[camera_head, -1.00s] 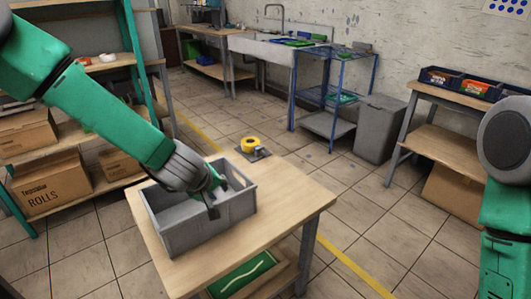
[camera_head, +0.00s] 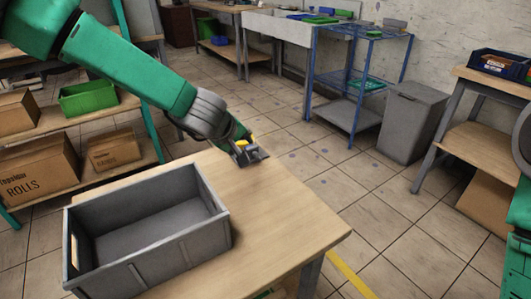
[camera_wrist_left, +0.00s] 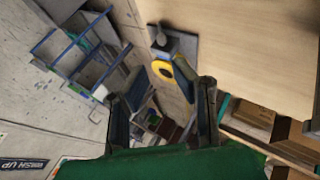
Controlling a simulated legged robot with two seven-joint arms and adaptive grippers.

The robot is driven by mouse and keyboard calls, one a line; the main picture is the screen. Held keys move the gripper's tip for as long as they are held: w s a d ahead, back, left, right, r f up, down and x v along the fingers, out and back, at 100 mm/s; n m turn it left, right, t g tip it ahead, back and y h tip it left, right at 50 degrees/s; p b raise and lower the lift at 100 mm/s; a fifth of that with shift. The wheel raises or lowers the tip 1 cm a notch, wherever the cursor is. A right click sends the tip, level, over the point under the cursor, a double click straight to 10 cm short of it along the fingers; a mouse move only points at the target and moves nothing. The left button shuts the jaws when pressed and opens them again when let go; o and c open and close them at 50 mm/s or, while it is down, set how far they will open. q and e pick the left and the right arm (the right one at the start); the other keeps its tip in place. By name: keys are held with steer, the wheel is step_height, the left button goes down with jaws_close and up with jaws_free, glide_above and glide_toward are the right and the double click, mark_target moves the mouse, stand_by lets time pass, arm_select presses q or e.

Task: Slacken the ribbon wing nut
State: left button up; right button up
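A small yellow, ring-shaped part (camera_head: 244,143) sits on a dark grey plate (camera_head: 256,157) at the far edge of the wooden table. In the left wrist view the yellow part (camera_wrist_left: 163,70) has a dark centre, beside a dark knob (camera_wrist_left: 158,38) on the plate (camera_wrist_left: 183,44). I cannot tell which piece is the wing nut. My left gripper (camera_head: 239,147) is at the yellow part and partly hides it. In the left wrist view its fingers (camera_wrist_left: 168,88) are spread with nothing between them; contact cannot be told. My right gripper is out of view.
An empty grey crate (camera_head: 218,232) stands on the left of the table (camera_head: 275,220). The tabletop right of it is clear. A shelf with cardboard boxes (camera_head: 40,166) and a green bin (camera_head: 88,98) is at the left. A grey bin (camera_head: 411,122) stands on the floor behind.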

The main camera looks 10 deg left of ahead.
mark_target(254, 153)
arm_select(q)
steer(key=b+x, duration=0.2)
steer(key=x, duration=1.1)
steer(key=shift+a+f, duration=0.1)
steer(key=shift+a, duration=0.1)
